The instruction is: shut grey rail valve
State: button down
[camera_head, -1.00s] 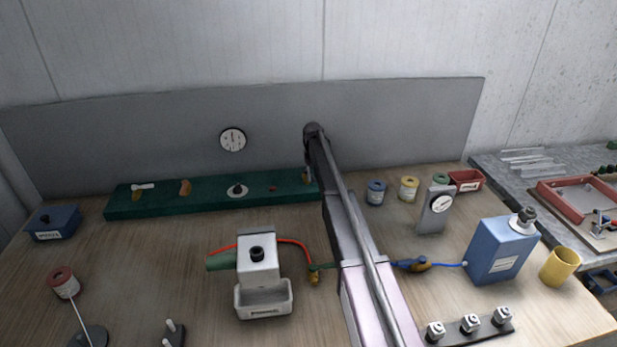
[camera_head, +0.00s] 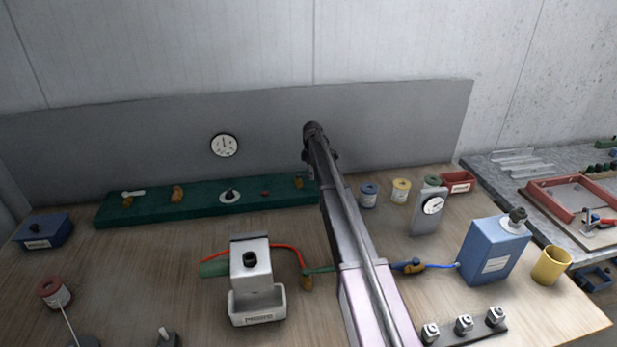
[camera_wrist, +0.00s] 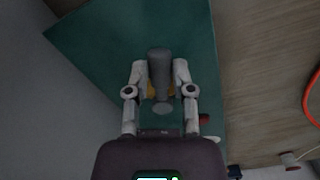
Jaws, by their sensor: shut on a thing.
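The grey rail valve shows in the wrist view as a grey handle (camera_wrist: 160,72) over a brass body, on the green rail (camera_wrist: 100,45). My gripper (camera_wrist: 160,78) has a finger on each side of the handle and is shut on it. In the head view a brass valve body (camera_head: 299,182) sits near the right end of the green rail (camera_head: 150,207), just left of my arm. My gripper and the handle are mostly hidden there behind my arm.
A round gauge (camera_head: 224,145) is on the grey back panel. A white device (camera_head: 251,270) with a red hose stands in front. A blue canister (camera_head: 495,250) stands at right.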

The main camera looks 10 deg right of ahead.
jog(key=shift+w+d+n, duration=0.1)
jog(key=shift+w+n, duration=0.4)
jog(key=shift+n, duration=0.5)
jog(key=shift+w+d+n, duration=0.1)
jog(key=shift+w+n, duration=0.35)
jog(key=shift+n, duration=0.55)
jog(key=shift+c, duration=2.4)
grip_release()
